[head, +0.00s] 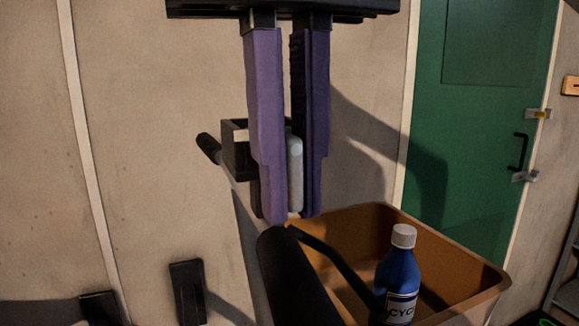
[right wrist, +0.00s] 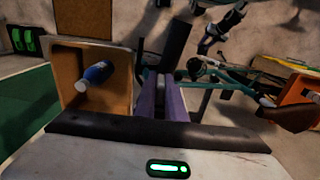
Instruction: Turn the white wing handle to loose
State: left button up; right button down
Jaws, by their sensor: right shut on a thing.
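The white wing handle (head: 295,172) stands upright between the two purple fingers of my right gripper (head: 294,212), which comes down from the top of the head view. The fingers are shut on the handle, and only a narrow strip of it shows. A black clamp block (head: 237,155) with a short rod sits just behind and left of the fingers, partly hidden by them. In the right wrist view my right gripper (right wrist: 161,82) points away from the camera; I cannot make out the handle there. My left gripper is not in view.
A brown tub (head: 470,262) holding a blue bottle (head: 398,285) with a white cap is at the lower right. A dark tube (head: 290,275) runs below the fingers. A teal bike frame (right wrist: 225,75) shows in the right wrist view. A green door (head: 470,130) stands behind.

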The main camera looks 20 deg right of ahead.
jog(key=c, duration=1.8)
grip_release()
jog(key=shift+c, duration=0.2)
jog(key=shift+y, duration=0.4)
